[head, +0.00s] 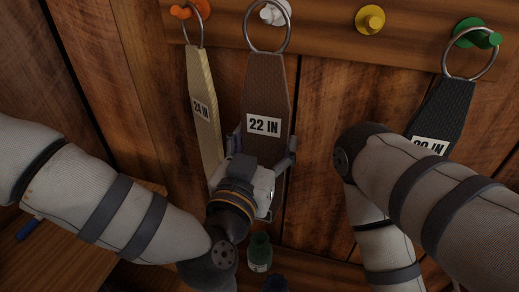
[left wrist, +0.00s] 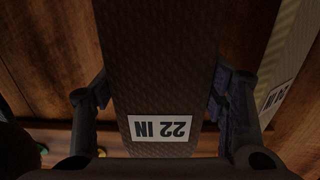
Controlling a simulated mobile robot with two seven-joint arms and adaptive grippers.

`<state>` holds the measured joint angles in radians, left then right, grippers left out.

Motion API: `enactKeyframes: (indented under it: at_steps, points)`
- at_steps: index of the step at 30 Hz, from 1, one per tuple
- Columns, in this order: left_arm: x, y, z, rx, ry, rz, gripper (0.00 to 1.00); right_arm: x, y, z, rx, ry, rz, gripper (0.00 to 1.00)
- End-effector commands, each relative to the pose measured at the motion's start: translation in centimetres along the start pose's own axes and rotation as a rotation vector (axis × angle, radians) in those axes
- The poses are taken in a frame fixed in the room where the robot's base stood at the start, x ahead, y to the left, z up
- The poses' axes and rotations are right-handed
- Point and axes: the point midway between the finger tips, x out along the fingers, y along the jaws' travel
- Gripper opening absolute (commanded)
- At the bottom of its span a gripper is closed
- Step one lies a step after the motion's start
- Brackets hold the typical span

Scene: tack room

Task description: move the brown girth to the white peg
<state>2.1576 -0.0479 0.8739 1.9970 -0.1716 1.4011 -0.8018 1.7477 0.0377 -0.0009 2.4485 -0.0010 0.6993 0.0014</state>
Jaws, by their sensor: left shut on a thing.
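The brown girth (head: 268,88), labelled 22 IN, hangs upright from its metal ring. The ring overlaps the white peg (head: 275,12) in the head view; I cannot tell whether it is around the peg or in front of it. My left gripper (head: 262,150) is shut on the lower part of the girth, with a finger at each side edge. The girth and its label (left wrist: 160,128) fill the middle of the left wrist view, between the fingers. The girth's lower end is hidden behind the gripper. My right arm is at the right; its gripper is out of view.
A tan girth (head: 203,105) hangs at the orange peg (head: 188,9), close left of the brown one. A black girth (head: 443,112) hangs at the green peg (head: 472,32). The yellow peg (head: 370,19) is empty. A green bottle (head: 259,252) stands below.

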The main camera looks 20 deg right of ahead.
Motion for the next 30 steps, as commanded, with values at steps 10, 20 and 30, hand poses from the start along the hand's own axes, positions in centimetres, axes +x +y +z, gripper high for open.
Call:
enactKeyframes:
  at_steps: [10, 20, 30]
  points:
    - [2.6, -0.1, 0.3, 0.000, 0.002, -0.001, 0.26, 1.9, 0.1, 0.9, -0.001, -0.048, 0.003, 0.40]
    - [3.6, -0.1, 0.8, 0.002, 0.005, -0.001, 0.26, 1.7, 0.1, 0.8, -0.001, -0.042, 0.002, 0.40]
    - [3.6, -0.1, 0.9, 0.001, 0.004, -0.001, 0.26, 1.7, 0.1, 0.8, -0.001, -0.042, 0.002, 0.40]
